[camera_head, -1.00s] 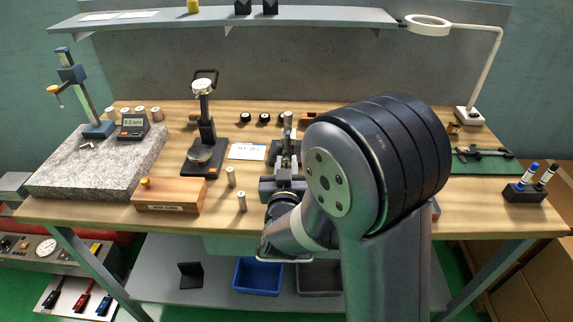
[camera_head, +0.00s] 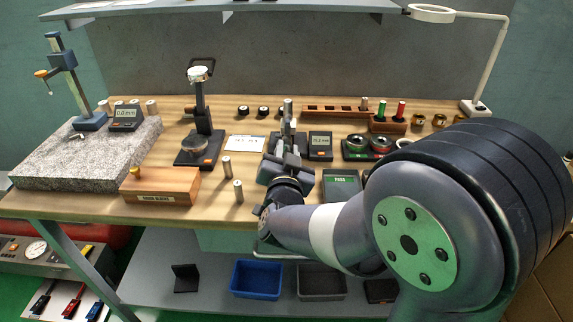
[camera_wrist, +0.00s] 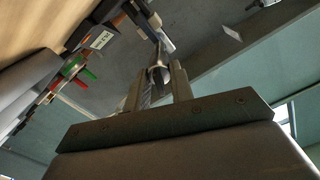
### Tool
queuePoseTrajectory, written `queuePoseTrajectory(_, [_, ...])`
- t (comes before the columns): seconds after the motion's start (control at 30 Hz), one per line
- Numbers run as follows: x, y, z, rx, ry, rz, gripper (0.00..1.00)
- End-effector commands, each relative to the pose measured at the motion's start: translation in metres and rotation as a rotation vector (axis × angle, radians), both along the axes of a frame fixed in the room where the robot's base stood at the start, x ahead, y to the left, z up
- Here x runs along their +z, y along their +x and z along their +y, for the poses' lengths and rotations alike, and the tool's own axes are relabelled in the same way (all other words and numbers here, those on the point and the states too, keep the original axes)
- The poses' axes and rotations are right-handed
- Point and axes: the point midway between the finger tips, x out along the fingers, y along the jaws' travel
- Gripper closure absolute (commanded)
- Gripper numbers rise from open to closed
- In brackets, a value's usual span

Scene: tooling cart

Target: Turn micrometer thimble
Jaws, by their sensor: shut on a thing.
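The micrometer stands at the middle of the bench in the head view, and its bright metal cylinder (camera_head: 288,107) shows above my wrist. In the wrist view, the silvery round end of the thimble (camera_wrist: 158,75) sits between my two fingers. My gripper (camera_wrist: 156,82) is shut on the thimble, with one finger on each side. In the head view my gripper (camera_head: 286,158) is at the micrometer, and my wrist hides much of its lower part and stand. I cannot read the thimble's scale.
A small display (camera_head: 320,145) and a dark green tray (camera_head: 341,184) lie just right of the micrometer. Two loose metal cylinders (camera_head: 238,190) stand to its left, near a wooden block box (camera_head: 160,186) and a dial gauge stand (camera_head: 203,125).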

Motion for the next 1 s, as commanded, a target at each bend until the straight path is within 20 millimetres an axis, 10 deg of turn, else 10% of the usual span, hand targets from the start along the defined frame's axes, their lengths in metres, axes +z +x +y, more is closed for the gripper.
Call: queuePoseTrajectory(1.0, [-0.004, -0.0002, -0.0022, 0.0, 0.889, -0.032, 1.0])
